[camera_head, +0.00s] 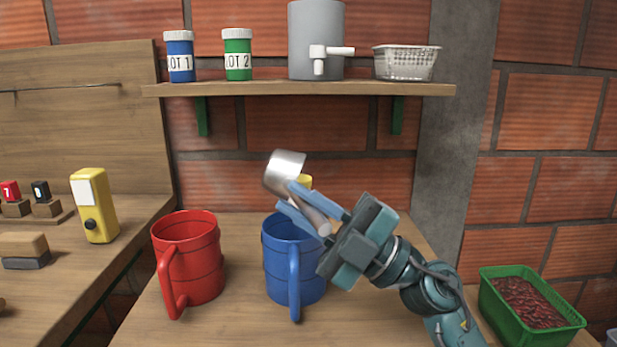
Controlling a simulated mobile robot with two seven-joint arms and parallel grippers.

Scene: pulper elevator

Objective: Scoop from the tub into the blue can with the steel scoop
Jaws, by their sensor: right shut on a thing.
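The blue can (281,270) stands upright on the wooden table, its handle facing me. My right gripper (308,205) is shut on the handle of the steel scoop (286,170) and holds it above the blue can. The scoop's cup is tilted, over the back of the can, and its inside is hidden. The gripper covers part of the can's rim, and I cannot see into the can. A green tub (507,310) with dark red beans (530,302) is at the lower right. My left gripper is not in view.
A red can (190,255) stands left of the blue can. A yellow device (94,205) and a brush-like block (24,250) are on the left bench. A shelf (300,89) with jars, a grey container and a basket hangs behind.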

